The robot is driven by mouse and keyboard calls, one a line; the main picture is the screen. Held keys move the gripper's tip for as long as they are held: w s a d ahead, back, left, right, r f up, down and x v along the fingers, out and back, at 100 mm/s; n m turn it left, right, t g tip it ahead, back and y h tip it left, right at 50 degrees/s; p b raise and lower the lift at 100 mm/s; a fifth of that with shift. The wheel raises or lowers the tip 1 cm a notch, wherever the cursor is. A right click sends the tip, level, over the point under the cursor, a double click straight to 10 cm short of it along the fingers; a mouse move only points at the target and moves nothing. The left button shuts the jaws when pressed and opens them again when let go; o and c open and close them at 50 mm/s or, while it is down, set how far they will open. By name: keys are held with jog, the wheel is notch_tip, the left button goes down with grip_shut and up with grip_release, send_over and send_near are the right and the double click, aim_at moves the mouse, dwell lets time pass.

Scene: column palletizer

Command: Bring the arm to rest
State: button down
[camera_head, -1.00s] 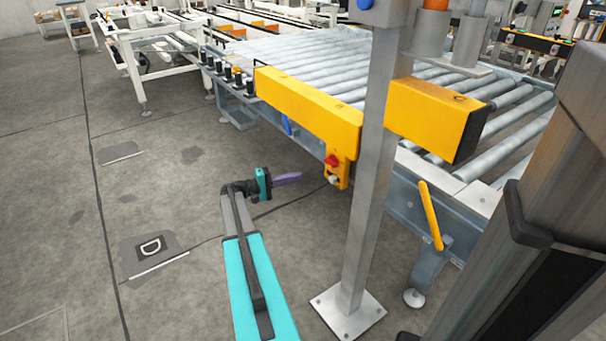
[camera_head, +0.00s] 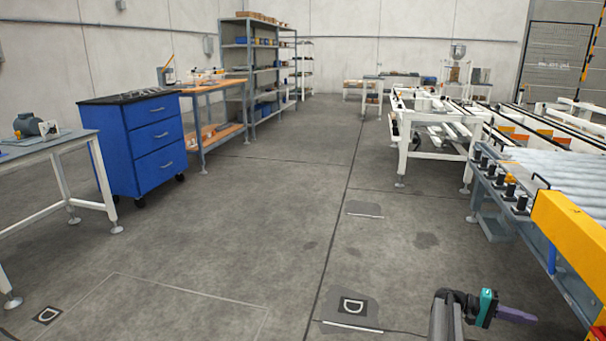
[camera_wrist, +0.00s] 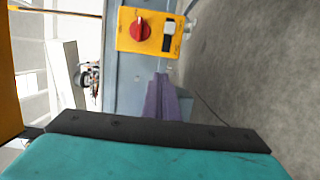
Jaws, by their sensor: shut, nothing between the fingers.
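My gripper (camera_head: 517,315) is at the lower right of the head view, low over the open floor and to the left of the yellow guard. Its purple fingers are together and hold nothing. In the wrist view the purple fingers (camera_wrist: 162,100) point toward a yellow switch box (camera_wrist: 150,31) with a red knob, apart from it as far as I can tell. Only the end of my arm shows in the head view.
The roller conveyor (camera_head: 560,185) with its yellow guard (camera_head: 575,240) stands at the right. A blue drawer cabinet (camera_head: 140,150) and a workbench (camera_head: 60,150) stand at the left. The floor (camera_head: 260,210) between them is clear.

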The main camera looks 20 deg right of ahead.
jog(key=w+a+r+n+t+h+p, duration=0.2)
jog(key=w+a+n+t+p, duration=0.1)
jog(key=w+a+p, duration=0.65)
jog(key=w+a+f+n+t+y+p, duration=0.1)
jog(key=a+n+t+p, duration=0.15)
jog(key=a, duration=0.65)
jog(key=w+a+f+n+t+y+p, duration=0.15)
jog(key=a+p, duration=0.25)
jog(key=a, duration=0.5)
jog(key=s+a+f+y+p, duration=0.1)
jog(key=s+a+y+p, duration=0.3)
jog(key=a, duration=1)
jog(key=s+a+f+n+y+p, duration=0.1)
jog(key=s+a+y+p, duration=0.3)
jog(key=s+a, duration=0.6)
jog(key=s+a+f+y+p, duration=0.1)
jog(key=s+a+y+p, duration=0.3)
jog(key=a, duration=1.6)
jog(key=s+p, duration=0.1)
jog(key=s, duration=0.3)
jog(key=shift+f+n+p, duration=0.2)
jog(key=shift+n+p, duration=0.15)
jog(key=shift+n, duration=0.05)
